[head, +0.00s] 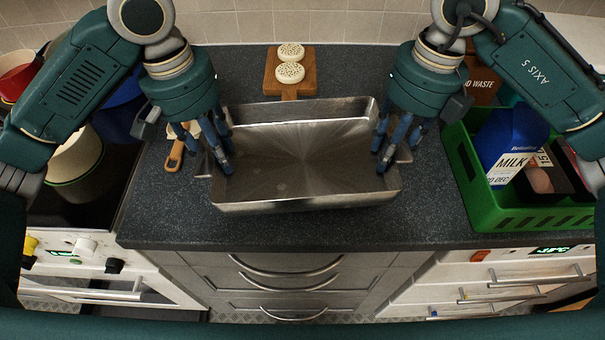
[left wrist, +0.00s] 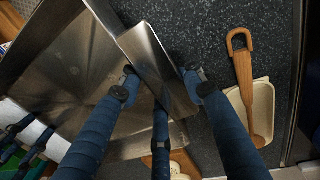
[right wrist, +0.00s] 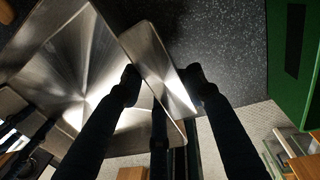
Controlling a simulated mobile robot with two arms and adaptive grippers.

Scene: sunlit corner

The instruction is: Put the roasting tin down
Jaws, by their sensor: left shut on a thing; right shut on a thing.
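The roasting tin (head: 300,165) is an empty, shiny rectangular metal pan over the middle of the dark speckled worktop (head: 290,228). Its near wall faces me. My left gripper (head: 222,158) is shut on the tin's left end. The left wrist view shows its fingers (left wrist: 160,90) around the flat metal handle. My right gripper (head: 386,155) is shut on the right end, and the right wrist view shows its fingers (right wrist: 160,85) around the other handle. I cannot tell whether the tin's base touches the worktop.
A wooden board (head: 290,88) with two round crumpet-like pieces lies behind the tin. A green crate (head: 520,213) with a milk carton (head: 507,145) stands at right. A hob with pots (head: 77,165) is at left. A wooden-handled utensil (left wrist: 243,85) lies left of the tin. Worktop in front is clear.

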